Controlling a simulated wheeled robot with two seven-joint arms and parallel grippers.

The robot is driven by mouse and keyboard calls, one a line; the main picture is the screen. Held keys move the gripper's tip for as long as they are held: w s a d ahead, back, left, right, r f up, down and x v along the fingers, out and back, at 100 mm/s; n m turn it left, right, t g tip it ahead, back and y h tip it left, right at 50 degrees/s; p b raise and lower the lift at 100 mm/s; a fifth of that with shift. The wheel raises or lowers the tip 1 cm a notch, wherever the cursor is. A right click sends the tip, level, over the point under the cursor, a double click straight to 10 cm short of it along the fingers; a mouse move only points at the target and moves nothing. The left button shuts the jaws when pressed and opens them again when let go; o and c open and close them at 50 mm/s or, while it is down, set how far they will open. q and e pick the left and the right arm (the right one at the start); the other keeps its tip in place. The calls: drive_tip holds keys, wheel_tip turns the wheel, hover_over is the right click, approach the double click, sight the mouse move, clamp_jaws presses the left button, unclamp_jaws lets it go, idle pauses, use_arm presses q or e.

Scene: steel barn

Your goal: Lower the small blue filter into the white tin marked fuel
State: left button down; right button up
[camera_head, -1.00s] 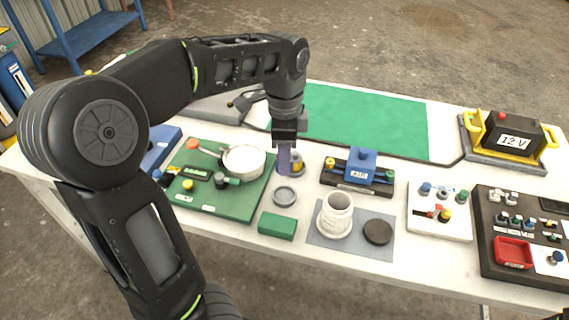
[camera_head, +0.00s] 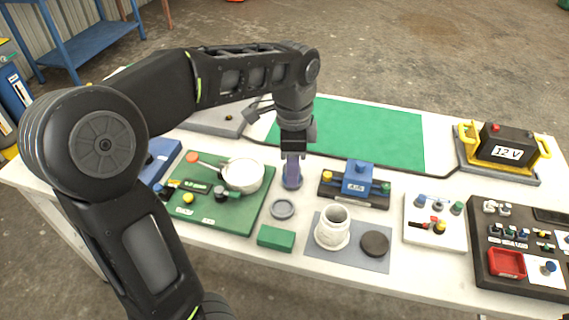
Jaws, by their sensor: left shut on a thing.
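My left gripper (camera_head: 293,156) points down over the middle of the table. It is shut on a small blue-violet cylinder, the blue filter (camera_head: 292,176), which is upright with a wider lower end. Whether the filter touches the table is hard to tell. The white tin (camera_head: 332,235) stands upright and open-topped on a grey mat (camera_head: 318,254), in front and to the right of the filter, apart from it. I cannot read any marking on the tin. My right gripper is out of view.
A dark round lid (camera_head: 375,244) lies beside the tin. A grey ring (camera_head: 283,209) and a green block (camera_head: 276,237) lie left of it. A blue device (camera_head: 359,179) on a dark base stands behind it. A green board (camera_head: 226,216) with a white pot (camera_head: 242,174) is at left.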

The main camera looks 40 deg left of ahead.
use_arm(q)
drive_tip(key=d, duration=1.1)
drive_tip(key=shift+w+d+r+p, duration=0.2)
drive_tip(key=shift+w+d+p, duration=0.05)
drive_tip(key=shift+d+p, duration=0.1)
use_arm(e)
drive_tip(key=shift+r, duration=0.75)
use_arm(q)
drive_tip(key=shift+f, duration=0.1)
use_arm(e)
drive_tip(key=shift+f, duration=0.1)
